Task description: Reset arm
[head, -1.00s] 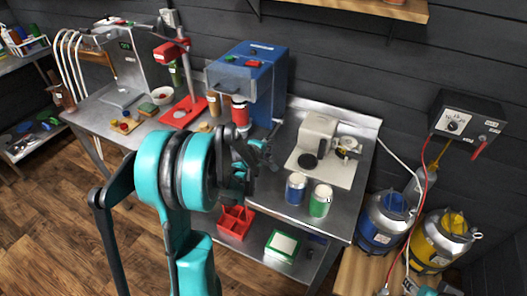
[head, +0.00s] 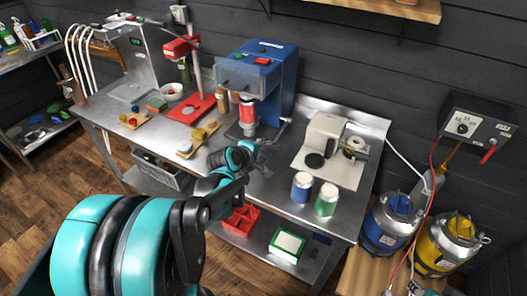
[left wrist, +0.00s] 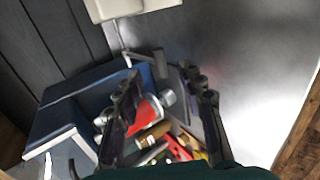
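My left arm reaches in from the lower left of the head view, its large teal joint near the bottom edge. My left gripper (head: 258,160) is over the front of the steel table (head: 265,190), in front of the blue machine (head: 262,75). In the left wrist view its two dark fingers (left wrist: 165,100) are spread apart with nothing held between them. A red container (left wrist: 146,113) shows beyond the fingers, by the blue machine. My right gripper is in neither current view.
A blue-labelled jar (head: 302,187) and a green-labelled jar (head: 327,199) stand right of the gripper. A white device (head: 323,138) is behind them. A red stand (head: 192,110) is at left. Blue (head: 388,222) and yellow (head: 446,245) vessels are at right.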

